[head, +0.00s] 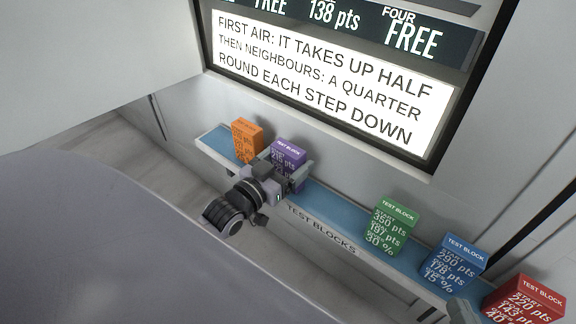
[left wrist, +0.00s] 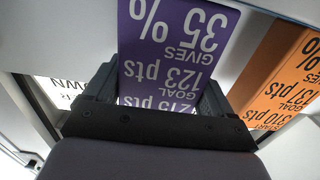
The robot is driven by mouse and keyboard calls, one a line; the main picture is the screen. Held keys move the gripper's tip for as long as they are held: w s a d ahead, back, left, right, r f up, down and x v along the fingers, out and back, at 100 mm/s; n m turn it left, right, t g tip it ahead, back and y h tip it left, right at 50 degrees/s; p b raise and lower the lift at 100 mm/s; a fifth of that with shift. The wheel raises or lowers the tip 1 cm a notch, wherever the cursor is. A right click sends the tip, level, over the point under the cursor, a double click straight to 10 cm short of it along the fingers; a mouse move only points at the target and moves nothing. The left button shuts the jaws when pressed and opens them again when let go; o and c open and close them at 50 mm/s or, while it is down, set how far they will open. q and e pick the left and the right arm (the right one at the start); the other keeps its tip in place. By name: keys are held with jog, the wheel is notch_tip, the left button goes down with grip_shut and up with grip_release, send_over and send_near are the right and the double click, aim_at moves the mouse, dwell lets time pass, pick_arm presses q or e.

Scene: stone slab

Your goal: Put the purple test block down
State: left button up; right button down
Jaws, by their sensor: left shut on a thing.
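The purple test block (head: 288,152) is upright at the left part of the blue shelf (head: 328,207), just right of the orange block. My left gripper (head: 287,174) is shut on it, one finger on each side. In the left wrist view the purple block (left wrist: 172,45) sits between the two fingers, its printed face upside down in the picture. The gripper hides the block's lower part in the head view, so I cannot tell whether its base touches the shelf. A grey part at the bottom right edge may be my right gripper (head: 462,312); its jaws do not show clearly.
An orange block (head: 247,140) stands close left, also in the left wrist view (left wrist: 285,75). Green (head: 391,226), blue (head: 453,262) and red (head: 524,300) blocks stand further right. Bare shelf lies between purple and green. A lit sign (head: 322,75) hangs on the wall above.

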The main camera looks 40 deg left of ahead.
pick_arm(q)
jog(key=shift+f, duration=0.1)
jog(key=o, duration=1.2)
jog(key=shift+f, duration=0.1)
jog(key=shift+o, duration=0.2)
